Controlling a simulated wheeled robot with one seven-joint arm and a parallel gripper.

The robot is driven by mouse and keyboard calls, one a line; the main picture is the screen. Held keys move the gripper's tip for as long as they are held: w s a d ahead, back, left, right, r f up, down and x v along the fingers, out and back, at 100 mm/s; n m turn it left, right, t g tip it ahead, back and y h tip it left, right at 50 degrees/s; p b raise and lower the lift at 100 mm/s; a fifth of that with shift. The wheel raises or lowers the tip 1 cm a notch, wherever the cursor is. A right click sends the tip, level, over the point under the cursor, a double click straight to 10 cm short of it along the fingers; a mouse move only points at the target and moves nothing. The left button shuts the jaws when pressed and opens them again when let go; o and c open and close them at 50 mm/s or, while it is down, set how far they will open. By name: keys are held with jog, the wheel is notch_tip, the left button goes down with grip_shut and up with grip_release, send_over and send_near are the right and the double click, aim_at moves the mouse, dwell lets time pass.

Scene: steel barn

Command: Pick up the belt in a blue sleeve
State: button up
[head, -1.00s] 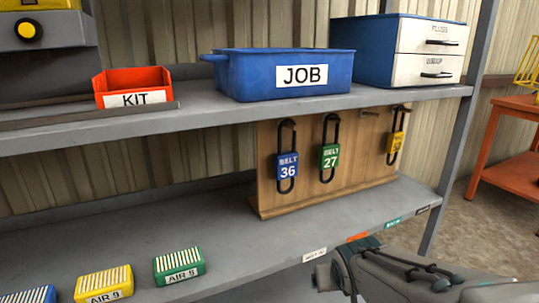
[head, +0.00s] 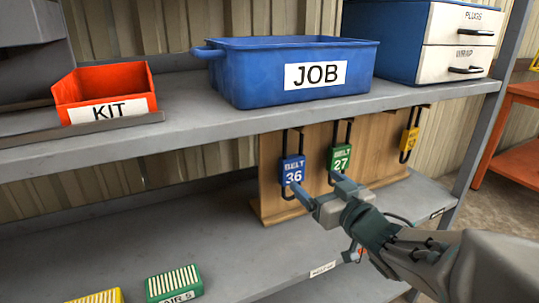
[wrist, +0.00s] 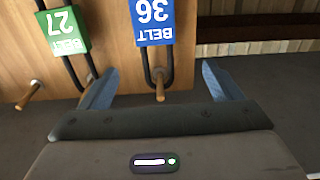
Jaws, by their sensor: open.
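The belt in a blue sleeve (head: 293,170), marked BELT 36, hangs on the wooden board (head: 269,180) under the upper shelf. It also shows upside down in the wrist view, its blue sleeve (wrist: 152,22) at the top and its black loop below, around a peg. My gripper (head: 318,190) is open and empty, in front of the board near the lower part of the belt. In the wrist view the two fingertips (wrist: 160,82) stand apart, one on each side of the blue-sleeved belt's loop. I cannot tell whether the belt lies between them in depth.
The green-sleeved BELT 27 (head: 340,160) hangs just right, its loop close to one finger in the wrist view. A yellow-sleeved belt (head: 408,140) hangs further right. The JOB bin (head: 250,85) and KIT bin (head: 90,90) stand above. The lower shelf (head: 130,240) has free room.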

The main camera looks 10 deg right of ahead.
aim_at(295, 162)
jog(key=x, duration=0.6)
jog(key=shift+w+f, duration=0.15)
jog(key=shift+w+a, duration=0.2)
jog(key=shift+w, duration=0.35)
jog(key=x, duration=0.1)
jog(key=b+x, duration=0.2)
jog(key=x, duration=0.1)
jog(key=shift+w+d+f, duration=0.2)
jog(key=shift+d+f, duration=0.05)
jog(key=shift+f, duration=0.15)
jog(key=shift+w+a+r, duration=0.1)
jog(key=shift+w+a, duration=0.05)
jog(key=shift+w, duration=0.35)
jog(key=c, duration=1.1)
